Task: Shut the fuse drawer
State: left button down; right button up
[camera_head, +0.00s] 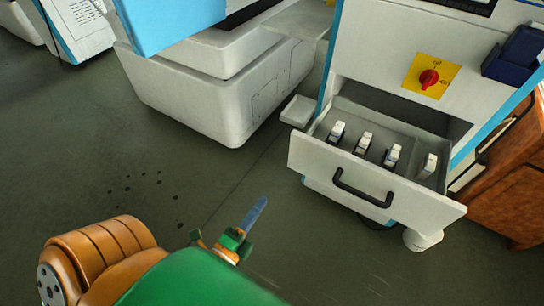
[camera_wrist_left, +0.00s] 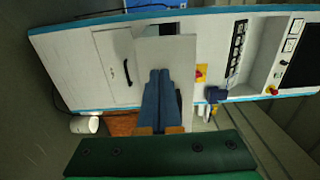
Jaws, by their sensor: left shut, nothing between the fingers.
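The fuse drawer (camera_head: 315,160) stands pulled out of the white cabinet, with a black bar handle (camera_head: 362,190) on its front. Several white fuses (camera_head: 393,155) stand in a row inside it. My left gripper (camera_head: 262,202) is shut and empty, to the left of the drawer front and apart from it in the head view. In the left wrist view its blue fingers (camera_wrist_left: 159,85) are together and overlap the pale drawer front (camera_wrist_left: 165,48). I cannot tell the gap between them there. My right gripper is out of view.
A red knob on a yellow plate (camera_head: 428,78) and a dark blue bin (camera_head: 513,54) are on the cabinet above the drawer. A brown wooden cabinet (camera_head: 508,190) stands at the right. Another white machine (camera_head: 200,90) stands at the left. Grey floor before the drawer is clear.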

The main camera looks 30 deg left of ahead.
pick_arm(q)
send_near(296, 158)
jog(key=w, duration=0.5)
jog(key=shift+w+d, duration=0.1)
jog(key=shift+w, duration=0.85)
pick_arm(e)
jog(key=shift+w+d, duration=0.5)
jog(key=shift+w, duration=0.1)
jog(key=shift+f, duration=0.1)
